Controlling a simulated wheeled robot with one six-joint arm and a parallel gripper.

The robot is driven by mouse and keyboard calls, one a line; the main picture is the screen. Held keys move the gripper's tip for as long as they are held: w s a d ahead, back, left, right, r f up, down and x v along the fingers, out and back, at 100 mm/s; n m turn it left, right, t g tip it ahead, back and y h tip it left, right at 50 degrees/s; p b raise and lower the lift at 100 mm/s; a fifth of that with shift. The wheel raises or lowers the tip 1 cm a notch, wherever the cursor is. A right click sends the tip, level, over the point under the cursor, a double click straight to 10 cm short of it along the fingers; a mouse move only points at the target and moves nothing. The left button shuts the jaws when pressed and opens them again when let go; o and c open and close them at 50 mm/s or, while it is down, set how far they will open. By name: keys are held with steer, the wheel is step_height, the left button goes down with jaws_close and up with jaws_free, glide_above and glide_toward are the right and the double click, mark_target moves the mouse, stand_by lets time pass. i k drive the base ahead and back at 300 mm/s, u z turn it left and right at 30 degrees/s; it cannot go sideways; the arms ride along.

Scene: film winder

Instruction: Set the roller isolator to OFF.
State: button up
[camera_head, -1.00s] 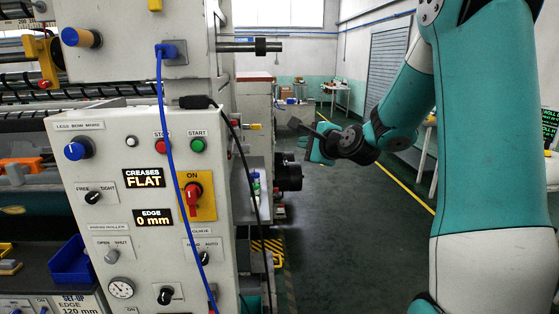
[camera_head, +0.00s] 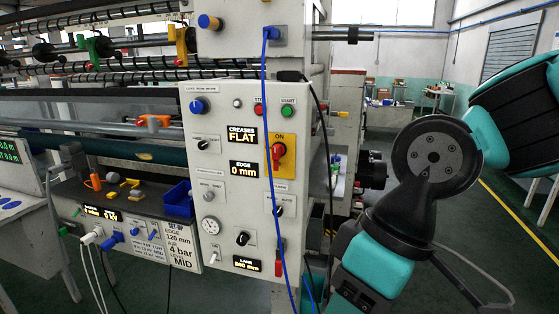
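The roller isolator is a red rotary handle (camera_head: 278,154) on a yellow plate (camera_head: 289,165) on the control panel's front. It stands about upright, under the word ON at the plate's top. A blue cable (camera_head: 265,110) hangs down the panel close to the handle's left side. My arm is folded at the right, its last visible links running down to the bottom edge, right of the panel and apart from it. My gripper's fingers are not visible, so I cannot tell their state.
The panel (camera_head: 222,160) has several other knobs, with red and green buttons (camera_head: 288,112) above the plate. A black cable hangs at its right edge. A dark cylindrical part (camera_head: 372,170) juts out right of the panel. A bench with a blue bin (camera_head: 178,202) stands left. Floor at right is open.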

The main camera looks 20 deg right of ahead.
mark_target(278, 149)
steer(key=u, duration=2.25)
steer(key=i, duration=1.45)
steer(key=z, duration=2.3)
steer(key=i, duration=0.3)
steer(key=u, duration=0.05)
